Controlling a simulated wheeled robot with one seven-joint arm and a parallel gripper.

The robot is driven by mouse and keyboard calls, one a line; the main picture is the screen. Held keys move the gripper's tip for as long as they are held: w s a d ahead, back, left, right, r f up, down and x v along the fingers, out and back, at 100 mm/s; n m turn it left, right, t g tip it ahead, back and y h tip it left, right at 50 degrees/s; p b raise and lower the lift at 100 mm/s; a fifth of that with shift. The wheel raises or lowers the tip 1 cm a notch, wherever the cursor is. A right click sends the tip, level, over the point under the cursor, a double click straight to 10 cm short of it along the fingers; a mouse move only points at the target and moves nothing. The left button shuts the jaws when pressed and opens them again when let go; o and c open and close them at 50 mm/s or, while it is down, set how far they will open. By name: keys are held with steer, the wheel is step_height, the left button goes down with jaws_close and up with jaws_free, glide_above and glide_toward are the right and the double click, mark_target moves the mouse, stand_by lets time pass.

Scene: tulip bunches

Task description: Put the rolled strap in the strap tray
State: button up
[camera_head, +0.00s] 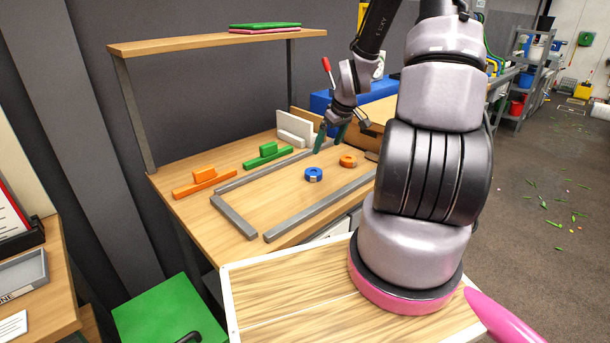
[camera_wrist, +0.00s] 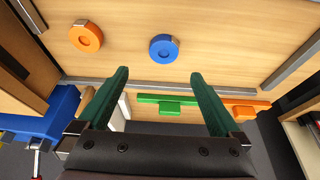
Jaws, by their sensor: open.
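Two ring-shaped rolls lie on the wooden workbench, each with a small pale patch on its rim. One is a blue roll (camera_head: 313,174), also in the wrist view (camera_wrist: 164,48). The other is an orange roll (camera_head: 348,160), also in the wrist view (camera_wrist: 86,36). I cannot tell which is the rolled strap. My gripper (camera_head: 330,142) is above the bench behind the rolls. Its green fingers are apart and empty in the wrist view (camera_wrist: 160,74). No tray is clearly marked as the strap tray; a grey tray (camera_head: 22,272) shows at the left edge.
Grey rails (camera_head: 320,206) border the rolls with a gap at the front left. Orange blocks (camera_head: 204,182) and green blocks (camera_head: 268,154) stand near the back edge. A shelf (camera_head: 215,40) overhangs the bench. A blue box (camera_head: 325,98) stands behind my gripper.

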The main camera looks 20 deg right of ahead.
mark_target(314, 171)
steer(key=x, duration=1.2)
steer(key=shift+w+a+f, duration=0.1)
steer(key=shift+a+f, duration=0.1)
steer(key=shift+a, duration=0.25)
steer(key=c, duration=1.4)
steer(key=shift+r, duration=0.15)
